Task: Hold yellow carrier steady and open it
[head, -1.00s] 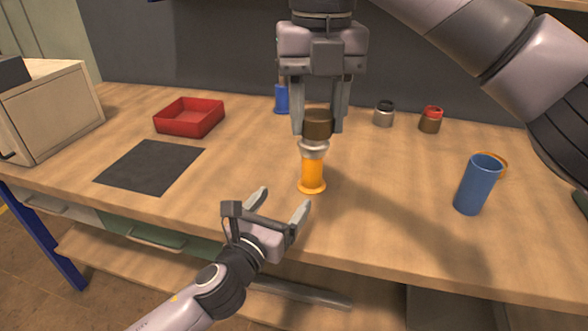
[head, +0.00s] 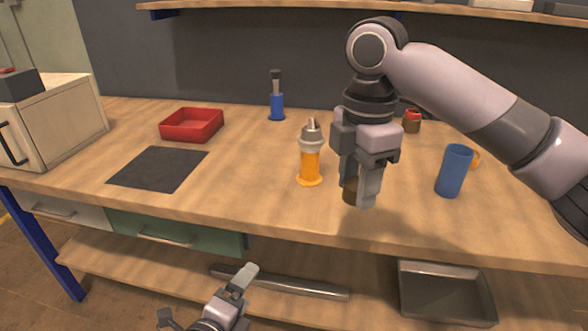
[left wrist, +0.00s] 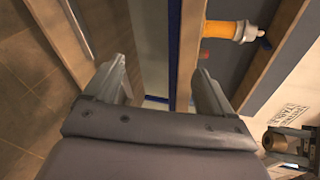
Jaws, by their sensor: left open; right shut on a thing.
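The yellow carrier (head: 310,168) stands upright on the workbench with a grey collar at its top. Its top is open and a thin pinkish-grey piece sticks up out of it. It also shows in the left wrist view (left wrist: 222,30). My right gripper (head: 359,198) is shut on the brown cap (head: 350,190), held to the right of the carrier and apart from it. My left gripper (head: 207,298) is open and empty, low in front of the bench and away from the carrier. Its two fingers frame empty space in the left wrist view (left wrist: 160,75).
A red tray (head: 192,125), a dark mat (head: 158,168) and a blue holder (head: 277,106) lie left of the carrier. A blue mug (head: 454,172) and a red-lidded jar (head: 411,121) stand at the right. A white cabinet (head: 55,118) stands far left.

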